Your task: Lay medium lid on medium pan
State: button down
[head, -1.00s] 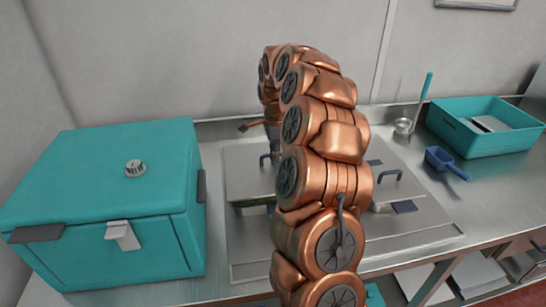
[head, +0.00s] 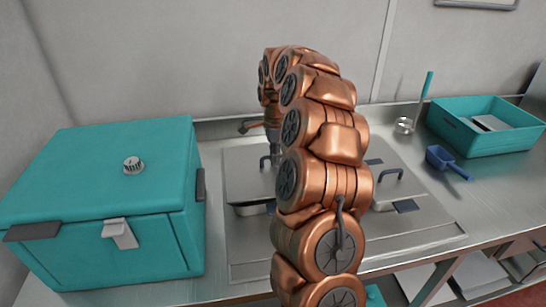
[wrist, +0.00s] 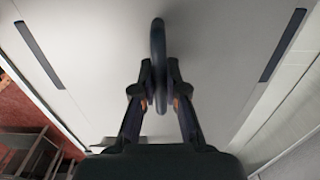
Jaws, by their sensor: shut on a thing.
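My gripper (wrist: 160,90) shows in the wrist view, its two fingers closed on an upright dark loop handle (wrist: 158,35). The handle stands on a broad pale flat lid (wrist: 100,65) that fills most of that view. Dark strips lie near the lid's left and right sides. In the head view my copper arm hides the gripper. A steel lid (head: 243,160) with a dark handle shows left of the arm, above a steel pan (head: 250,209). Another handled lid (head: 405,187) shows to the right. I cannot tell which pan is the medium one.
A large teal box (head: 100,190) stands close on the left. A teal tray (head: 480,140), a blue scoop (head: 440,159) and a ladle (head: 404,126) are on the right. The counter's front right is clear.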

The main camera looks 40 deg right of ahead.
jog(key=shift+f+b, duration=0.8)
dwell(0.5)
jog(key=c, duration=1.1)
grip_release()
jog(key=shift+c, duration=0.2)
jog(key=shift+o, duration=0.3)
jog(key=o, duration=0.4)
jog(key=shift+s, duration=0.1)
jog(key=shift+r, duration=0.2)
jog(key=shift+r, duration=3.35)
